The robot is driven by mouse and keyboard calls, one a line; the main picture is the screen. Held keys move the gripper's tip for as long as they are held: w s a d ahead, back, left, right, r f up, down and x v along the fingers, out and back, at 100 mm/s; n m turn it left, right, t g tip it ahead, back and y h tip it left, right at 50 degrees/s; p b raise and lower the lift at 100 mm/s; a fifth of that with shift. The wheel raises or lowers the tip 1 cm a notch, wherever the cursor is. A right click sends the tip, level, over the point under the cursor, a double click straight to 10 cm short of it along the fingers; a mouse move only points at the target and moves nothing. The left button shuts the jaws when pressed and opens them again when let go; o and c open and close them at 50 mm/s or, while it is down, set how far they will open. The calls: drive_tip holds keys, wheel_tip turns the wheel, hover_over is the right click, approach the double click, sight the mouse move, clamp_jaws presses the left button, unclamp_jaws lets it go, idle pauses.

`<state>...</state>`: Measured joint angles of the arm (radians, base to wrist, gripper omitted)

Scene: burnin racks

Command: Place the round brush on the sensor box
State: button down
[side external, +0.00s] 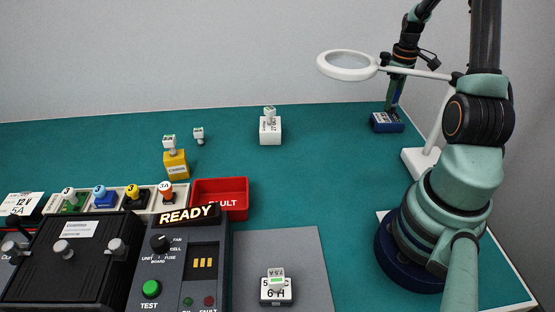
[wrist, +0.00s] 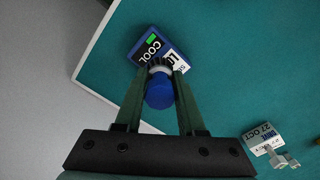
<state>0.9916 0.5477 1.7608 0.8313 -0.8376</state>
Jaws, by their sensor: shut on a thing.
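The round brush (wrist: 160,92) has a blue round handle, a pale ring and dark bristles. My gripper (wrist: 160,69) is shut on it, with one finger on each side. A blue box with white and black labels (wrist: 172,50), which looks like the sensor box, lies just beyond the fingertips in the wrist view. In the side view this blue box (side external: 387,123) stands at the back right, and my gripper (side external: 392,106) points down right above it. The brush is not clear there. I cannot tell whether the bristles touch the box.
A magnifier lamp (side external: 347,66) stands by the arm, its white base (side external: 420,160) near the blue box. A white box (side external: 270,133), a yellow block (side external: 175,165) and a red tray (side external: 220,194) stand to the left. The teal table between is clear.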

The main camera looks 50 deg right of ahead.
drive_tip(key=shift+f, duration=1.1)
drive_tip(key=shift+f, duration=0.15)
drive_tip(key=c, duration=0.5)
unclamp_jaws()
wheel_tip(320, 180, up, 12)
drive_tip(key=shift+r, duration=0.2)
